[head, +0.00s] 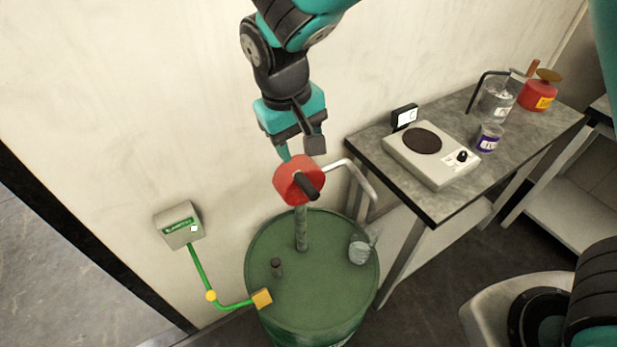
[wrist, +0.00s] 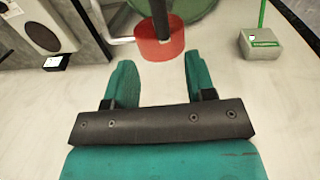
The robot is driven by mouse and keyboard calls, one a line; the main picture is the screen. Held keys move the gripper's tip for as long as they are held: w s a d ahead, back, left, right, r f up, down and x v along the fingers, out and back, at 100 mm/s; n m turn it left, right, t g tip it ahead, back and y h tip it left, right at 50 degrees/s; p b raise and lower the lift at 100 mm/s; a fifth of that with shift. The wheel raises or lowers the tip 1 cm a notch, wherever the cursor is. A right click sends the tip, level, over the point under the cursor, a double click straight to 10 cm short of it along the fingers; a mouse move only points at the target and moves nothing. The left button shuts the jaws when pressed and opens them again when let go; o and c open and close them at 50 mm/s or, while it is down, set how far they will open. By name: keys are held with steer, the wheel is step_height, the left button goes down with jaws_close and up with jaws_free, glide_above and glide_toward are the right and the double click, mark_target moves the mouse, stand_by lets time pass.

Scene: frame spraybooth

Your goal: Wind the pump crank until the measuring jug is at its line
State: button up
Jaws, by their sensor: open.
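The pump has a red round head (head: 293,180) on a grey post above a green drum (head: 270,235). A black crank handle (head: 307,186) sticks out of the head's front. A bent grey spout leaves the head to the right and turns down over the drum. A small clear measuring jug (head: 359,250) stands on the drum lid below the spout; its line and level are too small to read. My gripper (head: 299,150) is open and empty just above and behind the pump head. In the wrist view, the red head (wrist: 158,48) and black handle (wrist: 159,16) show beyond the open fingers (wrist: 155,82).
A grey bench (head: 420,205) at the right bears a hotplate (head: 432,155), a small display (head: 404,117), a purple-labelled jar (head: 488,138), a glass vessel and a red container (head: 539,92). A wall box (head: 180,226) with a green cable clamped to the drum stands left.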

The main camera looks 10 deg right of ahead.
mark_target(308, 184)
steer(key=f+p, duration=0.1)
steer(key=f, duration=0.3)
steer(key=d+f, duration=0.1)
steer(key=f, duration=0.3)
steer(key=f+p, duration=0.1)
steer(key=f, duration=0.2)
steer(key=shift+w+d+f+p, duration=0.3)
steer(key=shift+w+d+f, duration=0.05)
steer(key=shift+f, duration=0.05)
jaws_close()
steer(key=shift+d, duration=0.1)
